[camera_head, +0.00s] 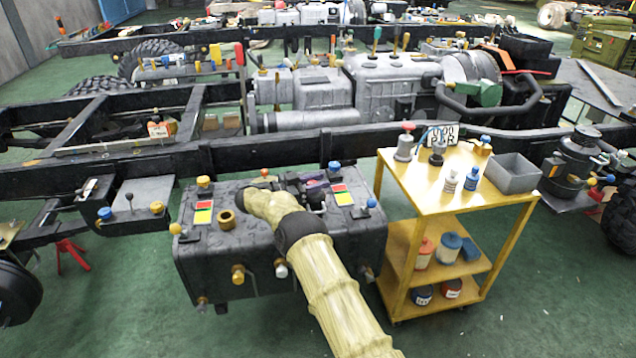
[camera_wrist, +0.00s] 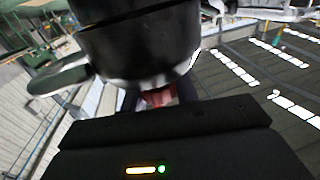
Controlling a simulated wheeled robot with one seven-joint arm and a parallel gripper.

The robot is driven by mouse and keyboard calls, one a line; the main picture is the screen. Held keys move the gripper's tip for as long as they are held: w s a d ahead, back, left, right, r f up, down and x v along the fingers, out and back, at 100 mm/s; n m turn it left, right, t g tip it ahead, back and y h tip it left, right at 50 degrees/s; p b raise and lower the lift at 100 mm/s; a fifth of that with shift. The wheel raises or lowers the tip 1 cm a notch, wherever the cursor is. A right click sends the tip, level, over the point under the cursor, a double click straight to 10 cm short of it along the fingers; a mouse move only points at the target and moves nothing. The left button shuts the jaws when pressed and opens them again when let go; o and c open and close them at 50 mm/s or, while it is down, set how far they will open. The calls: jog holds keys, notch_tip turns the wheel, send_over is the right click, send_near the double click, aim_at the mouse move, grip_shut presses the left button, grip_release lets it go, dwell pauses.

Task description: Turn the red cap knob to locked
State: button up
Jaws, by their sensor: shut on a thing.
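My gripper (camera_head: 313,190) is over the top of the dark ribbed tank (camera_head: 215,266), at the end of my sleeved arm. In the wrist view, a small patch of the red cap knob (camera_wrist: 158,97) shows between the dark fingers of my gripper (camera_wrist: 158,102). The jaws are shut on it. Most of the knob is hidden by the gripper and by a large dark cylindrical body close to the camera. I cannot tell which way the knob is turned.
A brass-coloured filler neck (camera_head: 227,221) and red-yellow-green labels (camera_head: 203,212) are on the tank top. A yellow cart (camera_head: 418,188) with bottles and a grey bin (camera_head: 513,173) stands close on the right. A black chassis rail (camera_head: 250,152) runs behind the tank.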

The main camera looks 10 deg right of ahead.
jog(key=o, duration=1)
jog(key=v, duration=1.2)
